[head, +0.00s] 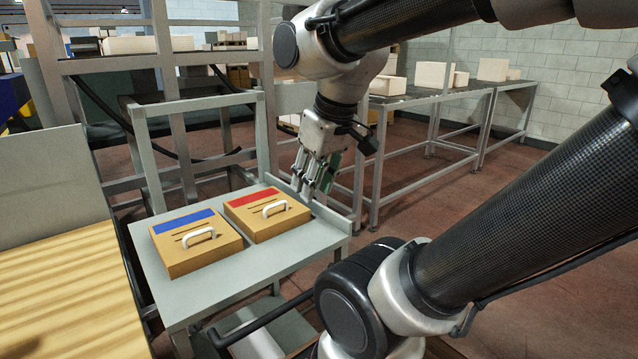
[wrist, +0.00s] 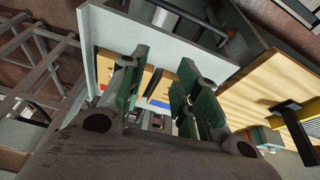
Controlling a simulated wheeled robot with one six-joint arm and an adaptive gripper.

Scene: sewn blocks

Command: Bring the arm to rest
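My gripper (head: 316,176) hangs over the right back corner of a small grey table (head: 285,262), fingers pointing down. In the wrist view my gripper (wrist: 157,72) has its two green-padded fingers apart, with nothing held between them. On the table sit two tan boxes with white handles: one with a blue stripe (head: 190,252) on the left, one with a red stripe (head: 265,224) on the right. The gripper is beside and behind the red-striped box. In the wrist view the boxes are partly hidden by the fingers.
A grey metal frame (head: 165,70) stands behind the table. Long benches (head: 430,98) with pale blocks stand at the back right. The brown floor (head: 440,205) between is open.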

